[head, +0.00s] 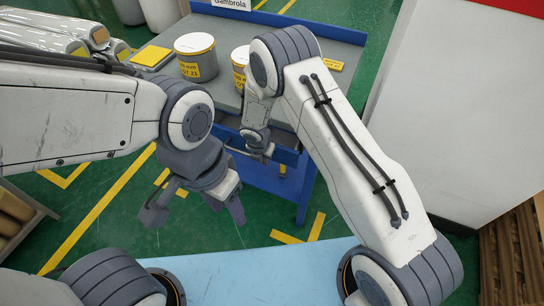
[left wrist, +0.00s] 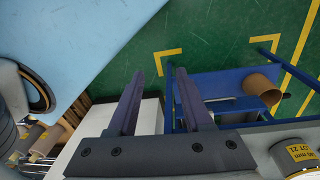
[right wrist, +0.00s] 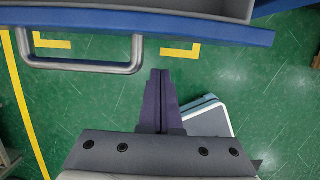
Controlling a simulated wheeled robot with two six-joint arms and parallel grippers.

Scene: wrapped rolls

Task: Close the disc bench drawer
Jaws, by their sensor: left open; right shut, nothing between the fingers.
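The disc bench (head: 222,95) has a grey top and a blue frame. Its drawer shows in the right wrist view as a blue front (right wrist: 200,32) with a grey bar handle (right wrist: 85,66). A strip of grey interior shows behind the front, so the drawer stands open; how far is unclear. My right gripper (right wrist: 160,72) is shut and empty, beside the handle's right end and apart from the front in the picture. In the head view the right gripper (head: 262,153) is by the drawer, partly hidden by my arm. My left gripper (head: 196,212) is open and empty over the floor before the bench.
Wrapped rolls (head: 45,38) lie at the far left. A brown tube (left wrist: 262,86) shows on the bench's lower part. A white panel (head: 465,100) stands to the right. Green floor (head: 110,240) is clear in front.

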